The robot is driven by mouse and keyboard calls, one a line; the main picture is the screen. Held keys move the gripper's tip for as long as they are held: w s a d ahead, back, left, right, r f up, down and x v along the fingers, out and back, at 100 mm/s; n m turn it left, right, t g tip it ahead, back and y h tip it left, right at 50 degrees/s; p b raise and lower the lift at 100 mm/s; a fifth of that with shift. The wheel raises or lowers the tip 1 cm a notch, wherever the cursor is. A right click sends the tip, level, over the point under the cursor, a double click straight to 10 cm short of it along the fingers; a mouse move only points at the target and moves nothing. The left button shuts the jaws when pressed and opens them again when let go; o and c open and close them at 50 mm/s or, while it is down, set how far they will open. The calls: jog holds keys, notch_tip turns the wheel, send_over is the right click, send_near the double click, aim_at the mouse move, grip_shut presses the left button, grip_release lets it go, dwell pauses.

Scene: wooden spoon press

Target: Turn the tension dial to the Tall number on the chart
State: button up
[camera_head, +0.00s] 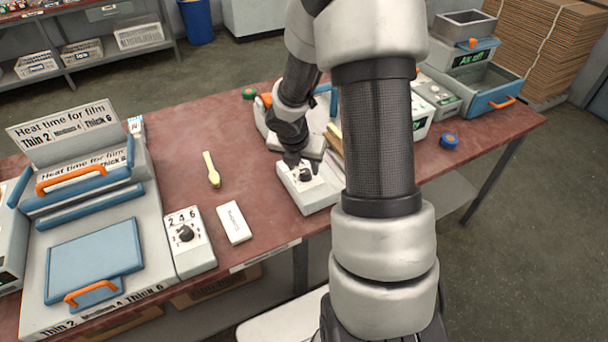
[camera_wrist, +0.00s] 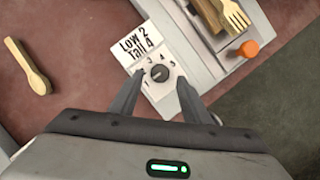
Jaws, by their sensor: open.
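The tension dial (camera_wrist: 159,73) is a dark round knob on a pale control box, with small numbers around it. I cannot tell which number its pointer faces. The chart (camera_wrist: 138,46) beside it reads Low 2, Tall 4. My gripper (camera_wrist: 160,80) is open, with one finger on each side of the dial and nothing held. I cannot tell whether the fingers touch the knob. In the head view the control box (camera_head: 316,194) sits near the table's front edge, with my gripper (camera_head: 300,163) over it and partly hiding its back.
A wooden spoon (camera_head: 211,170) lies on the red table (camera_head: 170,165). Left are another dial box (camera_head: 188,243) marked 2 4 6, a white block (camera_head: 234,222) and a film machine (camera_head: 50,290). A grey tray with wooden cutlery (camera_wrist: 215,35) and an orange knob (camera_wrist: 249,48) adjoin the control box.

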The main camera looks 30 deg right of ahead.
aim_at(305, 172)
jog(key=shift+b+x, duration=0.35)
jog(key=shift+x, duration=1.2)
jog(key=shift+c, duration=0.3)
jog(key=c, duration=1)
